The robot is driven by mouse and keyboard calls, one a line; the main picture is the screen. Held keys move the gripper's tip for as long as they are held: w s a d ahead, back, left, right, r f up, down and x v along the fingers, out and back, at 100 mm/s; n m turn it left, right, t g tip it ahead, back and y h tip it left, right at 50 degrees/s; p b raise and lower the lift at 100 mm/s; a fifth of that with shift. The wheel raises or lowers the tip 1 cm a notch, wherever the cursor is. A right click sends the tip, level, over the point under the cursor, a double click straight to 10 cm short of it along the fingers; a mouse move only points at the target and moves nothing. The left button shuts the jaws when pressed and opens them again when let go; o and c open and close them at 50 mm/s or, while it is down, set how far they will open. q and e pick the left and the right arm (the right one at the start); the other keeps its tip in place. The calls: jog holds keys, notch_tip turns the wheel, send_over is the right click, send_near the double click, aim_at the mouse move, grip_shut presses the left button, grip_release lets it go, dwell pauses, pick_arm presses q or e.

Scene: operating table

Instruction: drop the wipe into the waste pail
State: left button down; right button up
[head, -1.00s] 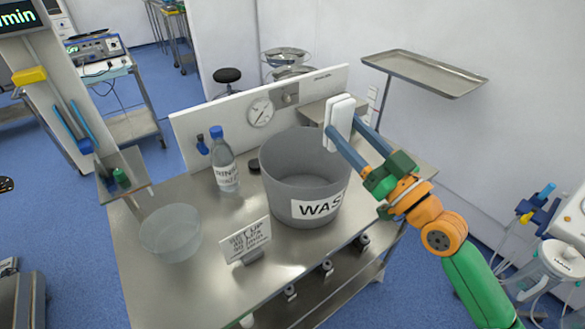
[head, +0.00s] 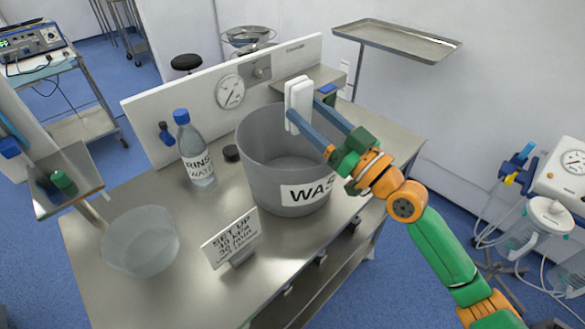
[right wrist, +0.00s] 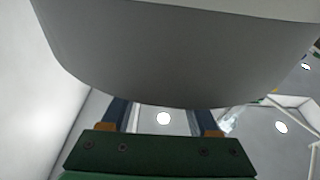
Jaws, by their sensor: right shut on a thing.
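The grey waste pail (head: 262,180) stands upright on the steel table, with a label partly hidden by my right arm. The white wipe (head: 297,105), stiff and slab-like, is held upright at the tips of my right gripper (head: 309,115). My right gripper reaches in from the right and is shut on the wipe. The wipe appears above the pail's far rim, overlapping the mouth in the head view; its exact height is unclear. In the right wrist view, a large grey surface hides the fingertips, and I cannot tell what it is. My left gripper is not in view.
A rinse water bottle (head: 196,160), a small black cap (head: 231,153) and a clear bowl (head: 140,242) stand left of the pail. A set-up sign (head: 232,240) stands in front. A white panel with a gauge (head: 229,92) runs behind. A raised steel tray (head: 398,42) is at the back right.

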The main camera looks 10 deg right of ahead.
jog(key=o, duration=1.2)
jog(key=shift+s+r, duration=0.15)
jog(key=shift+o, duration=0.3)
jog(key=shift+d+f, duration=0.15)
jog(key=shift+f, duration=0.1)
jog(key=b+v, duration=0.3)
jog(key=v, duration=0.3)
jog(key=shift+s+d, duration=0.15)
jog(key=shift+s, duration=0.15)
